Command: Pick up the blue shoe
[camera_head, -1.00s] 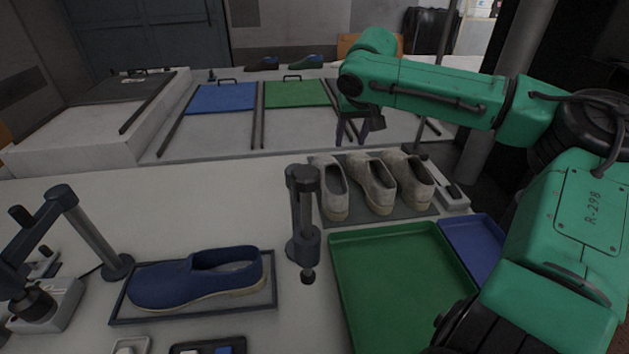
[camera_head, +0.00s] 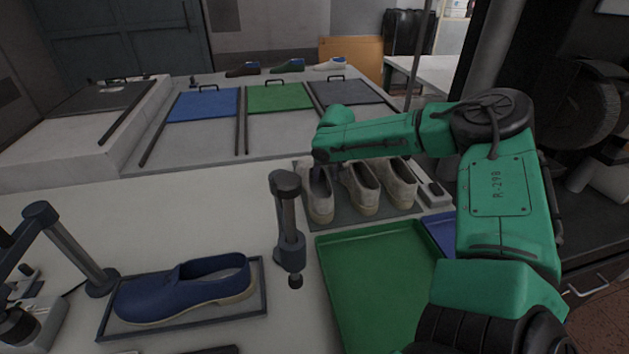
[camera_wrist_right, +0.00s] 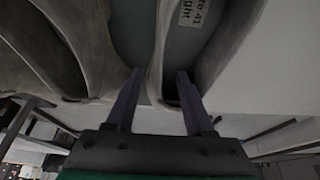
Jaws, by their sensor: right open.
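The blue shoe (camera_head: 185,290) lies in a dark-framed tray (camera_head: 262,312) at the lower left of the head view, toe to the left. My right gripper (camera_head: 318,178) is far from it, low at the leftmost of several beige shoes (camera_head: 321,203) on a grey mat. In the right wrist view, the open right gripper (camera_wrist_right: 158,75) has its two fingers apart around the edge of a beige shoe (camera_wrist_right: 155,60), with one finger over its opening. A printed label (camera_wrist_right: 190,12) shows there. I cannot tell whether the fingers touch it. My left gripper is not in view.
A dark upright post (camera_head: 288,230) stands between the blue shoe and a green tray (camera_head: 375,275). A dark jointed stand (camera_head: 70,250) is left of the shoe. A blue tray (camera_head: 440,232) lies behind my right arm. The white table behind the blue shoe is clear.

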